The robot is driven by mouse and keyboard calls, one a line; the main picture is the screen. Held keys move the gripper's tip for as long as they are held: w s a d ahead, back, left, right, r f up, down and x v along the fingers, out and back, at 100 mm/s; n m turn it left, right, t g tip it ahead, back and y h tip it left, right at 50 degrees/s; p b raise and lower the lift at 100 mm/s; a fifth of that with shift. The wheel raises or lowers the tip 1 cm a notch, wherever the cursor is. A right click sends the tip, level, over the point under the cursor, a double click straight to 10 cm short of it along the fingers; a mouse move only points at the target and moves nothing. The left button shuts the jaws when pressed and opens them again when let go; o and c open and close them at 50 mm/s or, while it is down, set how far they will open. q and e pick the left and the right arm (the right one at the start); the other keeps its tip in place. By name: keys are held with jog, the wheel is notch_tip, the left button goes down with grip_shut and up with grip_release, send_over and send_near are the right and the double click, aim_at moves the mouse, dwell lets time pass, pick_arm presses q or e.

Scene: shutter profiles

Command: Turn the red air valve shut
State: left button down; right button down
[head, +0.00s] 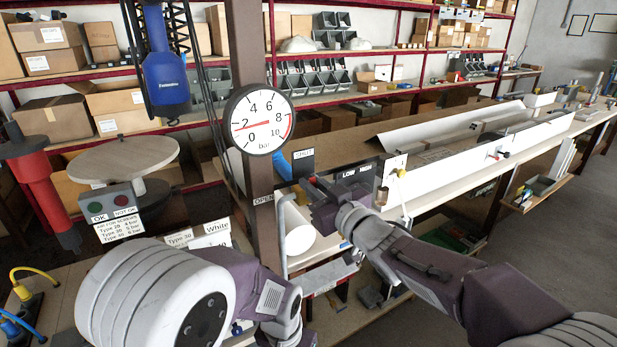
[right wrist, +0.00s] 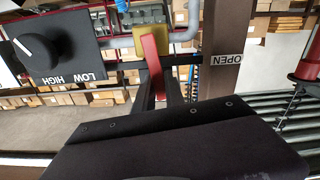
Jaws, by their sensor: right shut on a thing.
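The red valve lever (right wrist: 153,62) shows in the right wrist view, in front of a brass-coloured valve body (right wrist: 150,38) on a grey pipe. The two dark fingers of my right gripper (right wrist: 160,90) are shut on the lever. In the head view my right gripper (head: 319,195) is below the SHUT label (head: 303,155) and right of the OPEN label (head: 263,199); it hides most of the valve.
A LOW/HIGH knob panel (right wrist: 55,40) is close beside the valve. A brown post (head: 248,60) carries the gauge. A blue hanging tool (head: 165,75) and an OK/NOT OK button box (head: 110,202) are at the left. A long white profile (head: 480,150) lies on the bench behind.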

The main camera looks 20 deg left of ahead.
jog(key=shift+w+d+f+m+p, duration=0.1)
jog(key=shift+w+d+m+p, duration=0.2)
jog(key=shift+m+p, duration=0.4)
jog(key=c, duration=1.4)
grip_release()
jog(key=b+v, duration=0.2)
jog(key=v, duration=0.7)
